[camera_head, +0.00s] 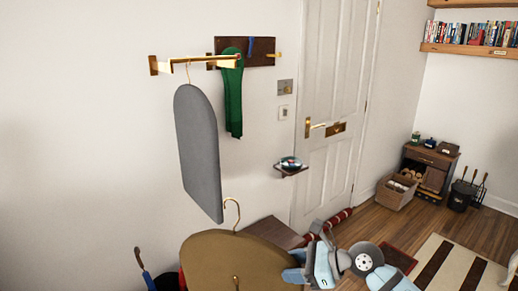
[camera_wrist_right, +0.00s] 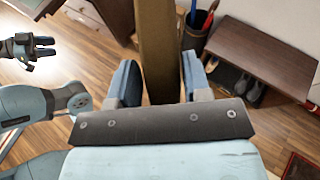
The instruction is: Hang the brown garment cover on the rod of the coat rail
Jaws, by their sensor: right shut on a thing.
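The brown garment cover (camera_head: 215,252) is at the bottom centre of the head view, its brass hanger hook (camera_head: 232,214) rising from the top. Its lower part is cut off by the frame. My right gripper (camera_head: 303,272) is shut on its right edge. In the right wrist view the cover (camera_wrist_right: 158,50) stands edge-on between the two fingers. The brass coat rail (camera_head: 200,62) is on the wall above; the hook is well below its rod and apart from it. My left gripper (camera_wrist_right: 45,48) shows only in the wrist view, empty, its fingers apart.
A grey garment cover (camera_head: 198,150) hangs from the rail's rod. A green scarf (camera_head: 232,95) hangs on a wooden hook board (camera_head: 262,50) to the right. A small wall shelf (camera_head: 291,169) is below. A dark bench (camera_head: 275,231) stands beneath; an umbrella (camera_head: 143,266) is lower left.

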